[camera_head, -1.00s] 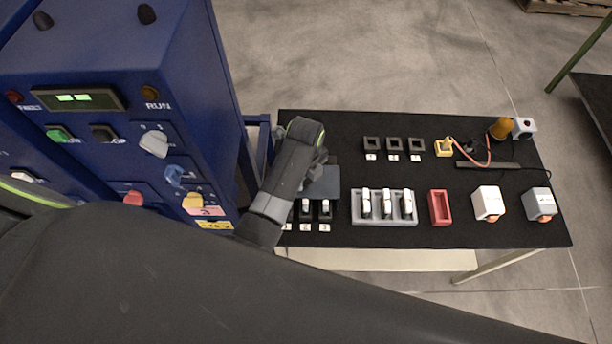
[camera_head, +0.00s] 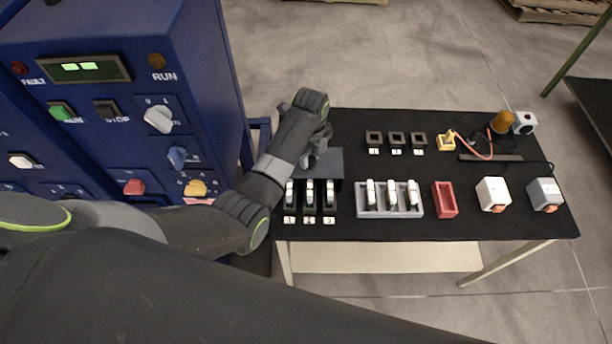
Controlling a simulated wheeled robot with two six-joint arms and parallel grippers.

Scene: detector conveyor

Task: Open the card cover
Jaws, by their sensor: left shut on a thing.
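The card cover (camera_head: 328,164) is a dark grey flat panel at the left end of the black table, behind a rack of black card slots (camera_head: 310,201). Three upright cards with white tops show in these slots, with numbered white labels in front. My left gripper (camera_head: 317,154) is at the cover's left part and is shut on it; its fingertips are mostly hidden by my wrist. The cover looks tilted up, with the slots uncovered in front of it. My right gripper is not in view.
A grey rack (camera_head: 389,211) with three white-topped pieces stands to the right. Beyond it are a red tray (camera_head: 445,200) and two boxes with orange parts (camera_head: 493,194). Several black square holders (camera_head: 397,139) stand behind. A blue control cabinet (camera_head: 110,120) rises on the left.

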